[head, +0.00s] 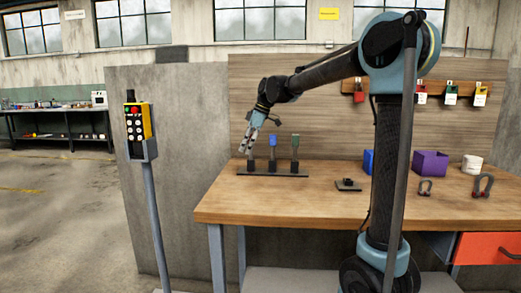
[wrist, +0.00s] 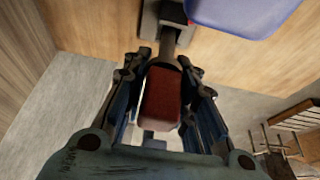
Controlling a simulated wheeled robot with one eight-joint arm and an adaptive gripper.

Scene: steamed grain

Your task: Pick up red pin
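The red pin (wrist: 161,95) has a blocky red head and a dark shaft, and it stands in its holder at the left end of the rack. In the wrist view its head lies between the two fingers of my gripper (wrist: 160,88). The fingers look spread, with narrow gaps beside the head. In the head view my gripper (head: 247,143) points down over the rack's left end and hides the red head. The dark rack (head: 285,175) also holds a blue pin (head: 273,141) in the middle and a green pin (head: 295,141) on the right. The blue head (wrist: 238,12) also shows in the wrist view.
The rack stands on a wooden workbench (head: 300,205) before a wooden back panel. A small dark block (head: 347,184), purple bin (head: 430,163), white roll (head: 472,163) and shackles (head: 483,185) lie to the right. A button pendant (head: 138,122) stands left.

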